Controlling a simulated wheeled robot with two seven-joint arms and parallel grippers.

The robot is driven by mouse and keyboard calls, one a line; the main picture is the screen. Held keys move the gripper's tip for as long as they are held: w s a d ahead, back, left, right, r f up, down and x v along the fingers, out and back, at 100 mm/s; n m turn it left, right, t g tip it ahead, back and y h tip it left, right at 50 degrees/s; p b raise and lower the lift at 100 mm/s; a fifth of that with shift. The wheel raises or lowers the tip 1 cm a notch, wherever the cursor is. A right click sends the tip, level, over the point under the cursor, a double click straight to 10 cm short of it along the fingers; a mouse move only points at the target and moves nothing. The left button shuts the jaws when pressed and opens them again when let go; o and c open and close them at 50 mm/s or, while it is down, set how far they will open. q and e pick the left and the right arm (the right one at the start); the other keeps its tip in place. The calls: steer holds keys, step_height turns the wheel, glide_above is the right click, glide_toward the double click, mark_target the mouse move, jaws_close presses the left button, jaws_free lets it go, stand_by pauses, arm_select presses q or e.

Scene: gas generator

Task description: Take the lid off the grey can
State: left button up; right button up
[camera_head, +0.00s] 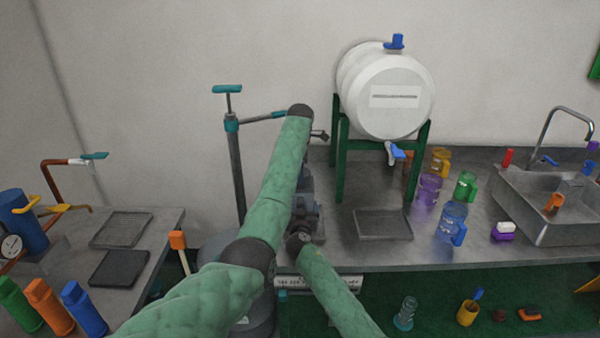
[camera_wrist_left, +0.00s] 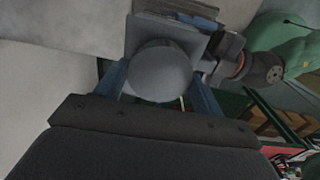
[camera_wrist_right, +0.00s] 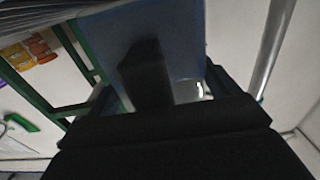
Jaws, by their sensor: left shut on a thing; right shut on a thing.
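In the left wrist view a round grey top, which looks like the lid (camera_wrist_left: 160,70) of the grey can, sits between the two blue fingers of my left gripper (camera_wrist_left: 161,88). The gripper is shut on it. The can's body is mostly hidden below it, so I cannot tell whether the lid is still seated. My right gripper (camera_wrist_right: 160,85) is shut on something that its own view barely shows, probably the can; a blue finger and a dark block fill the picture. In the head view my arms cover most of the can and both gripper tips.
A white barrel (camera_head: 385,90) on a green stand (camera_head: 340,160) is just right of my arms. A drip tray (camera_head: 382,224), coloured mugs (camera_head: 453,222) and a sink (camera_head: 548,205) stand further right. A grey pump (camera_head: 236,150) rises on the left.

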arm_select(q)
steer(key=shift+r, duration=0.6)
steer(key=shift+r, duration=1.95)
arm_select(e)
steer(key=o, duration=1.7)
steer(key=shift+w, duration=0.1)
